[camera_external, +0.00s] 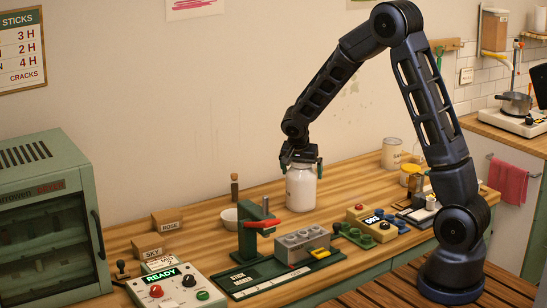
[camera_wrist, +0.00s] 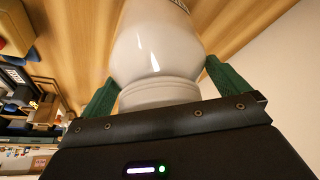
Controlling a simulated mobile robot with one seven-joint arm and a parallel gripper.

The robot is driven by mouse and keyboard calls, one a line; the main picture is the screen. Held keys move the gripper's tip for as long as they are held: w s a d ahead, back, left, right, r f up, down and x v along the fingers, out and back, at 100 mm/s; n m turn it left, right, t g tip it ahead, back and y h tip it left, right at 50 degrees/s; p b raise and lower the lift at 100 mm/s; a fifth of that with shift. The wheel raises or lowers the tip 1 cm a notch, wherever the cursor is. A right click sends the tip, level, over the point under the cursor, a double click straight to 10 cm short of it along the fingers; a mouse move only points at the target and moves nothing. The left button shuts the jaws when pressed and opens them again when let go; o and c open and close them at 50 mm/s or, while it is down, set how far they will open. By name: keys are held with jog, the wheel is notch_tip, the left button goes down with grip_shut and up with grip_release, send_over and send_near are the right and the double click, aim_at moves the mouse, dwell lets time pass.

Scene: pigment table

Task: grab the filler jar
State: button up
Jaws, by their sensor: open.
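The filler jar, a white rounded jar (camera_external: 301,190), stands upright on the wooden table (camera_external: 345,180) near the wall. It also shows large in the wrist view (camera_wrist: 157,55), with its narrower neck toward my gripper. My gripper (camera_external: 302,163) is above the jar, pointing down. In the wrist view its green fingers (camera_wrist: 158,82) are open, one on each side of the jar's neck. Gaps show between the fingers and the neck. The jar's label is mostly out of sight.
A green press (camera_external: 250,240) with a grey block (camera_external: 303,242) stands in front of the jar. A white bowl (camera_external: 229,218) is to the left. The wall is close behind.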

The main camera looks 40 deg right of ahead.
jog(key=shift+c, duration=0.4)
jog(key=c, duration=1.5)
jog(key=shift+r, duration=0.1)
jog(key=shift+c, duration=0.5)
jog(key=shift+r, duration=0.15)
